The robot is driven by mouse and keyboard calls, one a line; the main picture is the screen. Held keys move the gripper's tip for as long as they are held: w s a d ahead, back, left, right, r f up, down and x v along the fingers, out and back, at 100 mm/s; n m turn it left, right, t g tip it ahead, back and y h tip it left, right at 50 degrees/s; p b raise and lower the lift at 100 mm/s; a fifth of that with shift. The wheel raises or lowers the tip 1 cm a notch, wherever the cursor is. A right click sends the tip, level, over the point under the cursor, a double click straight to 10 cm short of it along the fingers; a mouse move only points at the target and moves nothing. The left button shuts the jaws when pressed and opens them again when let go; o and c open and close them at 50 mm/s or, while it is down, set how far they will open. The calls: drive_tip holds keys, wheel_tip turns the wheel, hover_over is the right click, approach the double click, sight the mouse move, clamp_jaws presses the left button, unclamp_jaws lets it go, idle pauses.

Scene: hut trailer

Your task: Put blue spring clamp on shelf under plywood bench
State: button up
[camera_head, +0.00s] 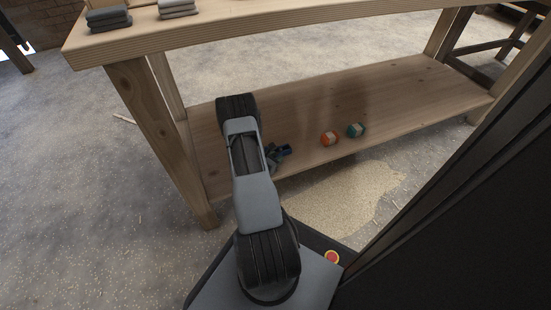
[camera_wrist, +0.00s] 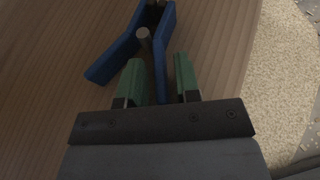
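The blue spring clamp (camera_wrist: 161,62) shows in the wrist view over the wooden shelf (camera_wrist: 40,70), its two handles spread in a V. It appears to lie on the board; I cannot tell whether it touches everywhere. My gripper (camera_wrist: 160,76) has green fingertips that stand apart. One clamp handle lies between them with gaps visible, and the other handle lies outside the left finger.
An orange-and-white ball (camera_head: 328,138) and a teal-and-white ball (camera_head: 355,130) sit on the shelf to the right. Folded grey cloths (camera_head: 108,18) lie on the bench top. A bench leg (camera_head: 160,135) stands left of my arm. Sawdust (camera_head: 345,198) covers the floor in front.

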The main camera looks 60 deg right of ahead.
drive_tip(key=shift+o, duration=0.4)
drive_tip(key=shift+r, duration=0.15)
drive_tip(key=p+v, duration=0.5)
drive_tip(key=v, duration=0.5)
drive_tip(key=shift+w+a+r, duration=0.1)
drive_tip(key=shift+a+r, duration=0.35)
drive_tip(key=shift+a, duration=0.5)
